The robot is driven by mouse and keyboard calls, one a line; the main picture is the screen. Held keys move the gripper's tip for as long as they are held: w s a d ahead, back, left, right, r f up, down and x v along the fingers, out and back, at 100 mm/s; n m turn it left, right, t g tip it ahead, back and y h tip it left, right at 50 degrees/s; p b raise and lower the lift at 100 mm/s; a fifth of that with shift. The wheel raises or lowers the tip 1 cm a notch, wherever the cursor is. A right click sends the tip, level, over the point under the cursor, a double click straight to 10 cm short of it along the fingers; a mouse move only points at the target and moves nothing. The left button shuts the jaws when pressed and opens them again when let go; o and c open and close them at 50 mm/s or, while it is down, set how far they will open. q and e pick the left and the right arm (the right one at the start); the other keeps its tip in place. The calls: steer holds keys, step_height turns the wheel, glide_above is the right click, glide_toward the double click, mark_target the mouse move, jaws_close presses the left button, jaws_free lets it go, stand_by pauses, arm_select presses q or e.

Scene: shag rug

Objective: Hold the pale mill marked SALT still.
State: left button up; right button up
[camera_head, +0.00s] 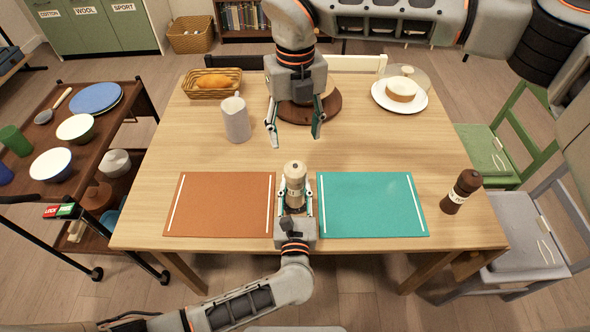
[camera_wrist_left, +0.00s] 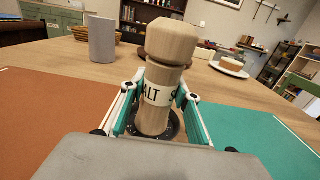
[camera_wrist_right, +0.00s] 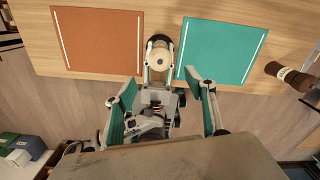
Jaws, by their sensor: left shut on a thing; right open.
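The pale wooden mill (camera_head: 295,178) stands upright near the table's front edge, between the orange mat and the teal mat. In the left wrist view the mill (camera_wrist_left: 168,75) shows a white band with "ALT" readable, and a dark round base is under it. My left gripper (camera_head: 295,197) is shut on the mill's lower body, with one finger on each side. My right gripper (camera_head: 294,134) is open and empty, fingers pointing down, above the table behind the mill. In the right wrist view the mill's round top (camera_wrist_right: 159,58) shows beyond the open fingers.
An orange mat (camera_head: 220,205) and a teal mat (camera_head: 370,205) flank the mill. A dark brown mill (camera_head: 461,191) stands at the right. A grey-white cup (camera_head: 236,119), a bread basket (camera_head: 212,84), a brown round board (camera_head: 325,106) and a plate with cake (camera_head: 400,96) lie farther back.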

mark_target(295, 166)
step_height(295, 166, down, 13)
steer(key=n, duration=1.3)
steer(key=shift+r+n, duration=0.15)
steer(key=shift+n, duration=0.15)
steer(key=c, duration=1.1)
